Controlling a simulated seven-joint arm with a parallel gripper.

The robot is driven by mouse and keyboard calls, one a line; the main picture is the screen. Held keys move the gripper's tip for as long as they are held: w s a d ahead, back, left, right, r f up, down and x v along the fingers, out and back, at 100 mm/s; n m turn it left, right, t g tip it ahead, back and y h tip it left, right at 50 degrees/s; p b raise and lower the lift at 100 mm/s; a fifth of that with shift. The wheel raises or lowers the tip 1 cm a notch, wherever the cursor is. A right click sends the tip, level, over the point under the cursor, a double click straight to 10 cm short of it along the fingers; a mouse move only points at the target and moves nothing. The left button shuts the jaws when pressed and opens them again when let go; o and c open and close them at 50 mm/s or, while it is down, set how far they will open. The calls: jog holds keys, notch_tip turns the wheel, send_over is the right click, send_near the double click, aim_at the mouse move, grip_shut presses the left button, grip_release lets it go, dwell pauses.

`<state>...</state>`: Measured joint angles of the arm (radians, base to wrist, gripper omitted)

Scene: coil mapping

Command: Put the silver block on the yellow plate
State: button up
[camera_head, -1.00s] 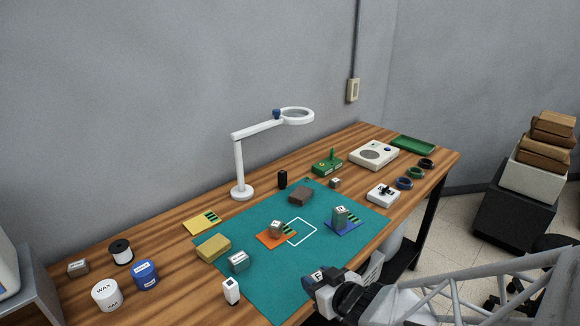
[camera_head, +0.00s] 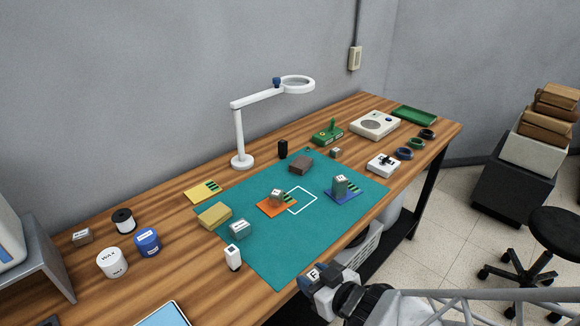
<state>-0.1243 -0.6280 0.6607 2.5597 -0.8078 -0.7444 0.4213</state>
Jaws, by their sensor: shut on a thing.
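The yellow plate (camera_head: 197,194), a thin card with dark green stripes at its right end, lies on the wood just beyond the mat's left corner. Its top is bare. My gripper (camera_head: 315,280) is at the bottom centre, near the table's front edge and well away from the plate. Other grey blocks sit on the orange plate (camera_head: 265,210) and blue plate (camera_head: 352,196).
On the mat (camera_head: 290,255) are a tan block (camera_head: 214,215), a grey labelled block (camera_head: 240,229) and a brown block (camera_head: 301,165). A white bottle (camera_head: 233,257) stands at the mat's front-left edge. The lamp (camera_head: 240,140) rises behind the yellow plate.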

jog(key=shift+w, duration=0.15)
jog(key=shift+w+a+f, duration=0.2)
jog(key=shift+w+a, duration=0.55)
jog(key=shift+w, duration=1.4)
jog(key=shift+w+a+f, duration=0.25)
jog(key=shift+w+a, duration=0.55)
jog(key=shift+w, duration=1.4)
jog(key=shift+w+a+f, duration=0.2)
jog(key=shift+w+a, duration=0.55)
jog(key=shift+w, duration=1.4)
jog(key=shift+w, duration=0.1)
jog(key=shift+w+a+f, duration=0.1)
jog(key=shift+w+a, duration=0.15)
jog(key=shift+w, duration=0.3)
jog(key=shift+w+f, duration=0.2)
jog(key=shift+f, duration=1.35)
jog(key=shift+f, duration=0.2)
jog(key=o, duration=1)
jog(key=shift+o, duration=0.2)
jog(key=shift+s, duration=0.1)
